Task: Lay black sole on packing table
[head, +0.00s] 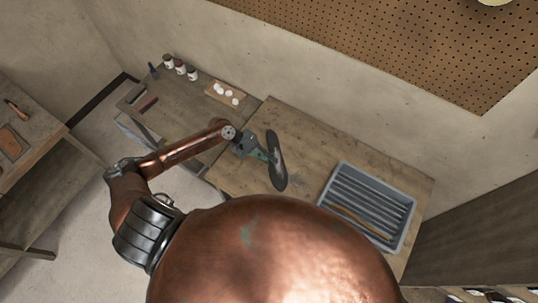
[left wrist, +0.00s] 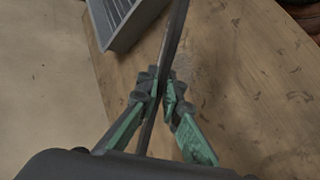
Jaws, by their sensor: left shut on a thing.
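The black sole (head: 277,161) is in the head view, above the left part of the wooden packing table (head: 300,130). My left gripper (head: 268,156) is shut on the sole near its middle. In the left wrist view the sole (left wrist: 175,35) shows edge-on as a thin dark strip between the green fingers of the left gripper (left wrist: 163,88). It stands on edge there, with the table top (left wrist: 240,70) behind it. I cannot tell whether its lower edge touches the table. My right gripper is not in view.
A grey ribbed tray (head: 345,165) stands on the right of the table; it also shows in the left wrist view (left wrist: 128,38). A side table (head: 185,115) at left holds several jars (head: 180,67) and a small board with white pieces (head: 212,90). The table between sole and tray is clear.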

